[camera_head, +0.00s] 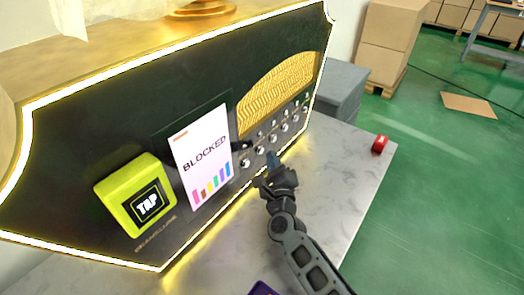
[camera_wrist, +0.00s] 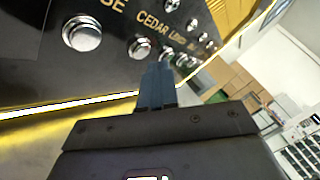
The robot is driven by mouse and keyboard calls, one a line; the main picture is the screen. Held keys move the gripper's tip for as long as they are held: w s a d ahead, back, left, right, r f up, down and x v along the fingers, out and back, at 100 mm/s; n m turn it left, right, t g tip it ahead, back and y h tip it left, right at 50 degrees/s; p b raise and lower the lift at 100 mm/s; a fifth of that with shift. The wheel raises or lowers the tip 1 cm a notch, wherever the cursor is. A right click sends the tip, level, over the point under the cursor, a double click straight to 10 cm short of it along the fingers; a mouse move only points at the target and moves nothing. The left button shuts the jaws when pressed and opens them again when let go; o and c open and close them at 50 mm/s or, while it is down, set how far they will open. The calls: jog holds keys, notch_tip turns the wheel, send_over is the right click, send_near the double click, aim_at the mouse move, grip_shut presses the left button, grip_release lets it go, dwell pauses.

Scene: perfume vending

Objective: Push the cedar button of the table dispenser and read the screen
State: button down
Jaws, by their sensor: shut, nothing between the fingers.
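The table dispenser (camera_head: 100,120) is a black panel with a glowing white-yellow edge. Its screen (camera_head: 203,155) reads "BLOCKED" above several coloured bars. Rows of round metal buttons sit right of the screen. In the wrist view the cedar button (camera_wrist: 139,47) is a silver dome under the label "CEDAR". A larger-looking button (camera_wrist: 82,33) is on its left, its label ending in "SE". My gripper (camera_head: 270,158) is shut and empty in front of the lower buttons. In the wrist view its dark blue fingertips (camera_wrist: 158,68) are just below and right of the cedar button; contact cannot be told.
A yellow-green "TAP" pad (camera_head: 138,195) sticks out left of the screen. A gold grille (camera_head: 280,90) is above the buttons. A red roll-like object (camera_head: 380,144) lies on the marble table (camera_head: 335,170) near its right edge. Cardboard boxes (camera_head: 388,40) stand behind on the green floor.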

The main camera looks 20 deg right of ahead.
jog(key=shift+w+a, duration=0.1)
dwell(0.7)
jog(key=shift+w+a, duration=0.15)
jog(key=shift+w, duration=0.1)
jog(key=shift+w+a, duration=0.25)
jog(key=shift+w, duration=0.1)
dwell(0.9)
jog(key=shift+s+d, duration=0.5)
jog(key=shift+s, duration=0.2)
jog(key=shift+s+d, duration=0.1)
jog(key=shift+s+d+b, duration=0.25)
jog(key=shift+s+d, duration=0.45)
jog(key=shift+s, duration=0.3)
jog(key=shift+s+d+b, duration=0.25)
jog(key=shift+s+d, duration=0.45)
jog(key=shift+s, duration=0.25)
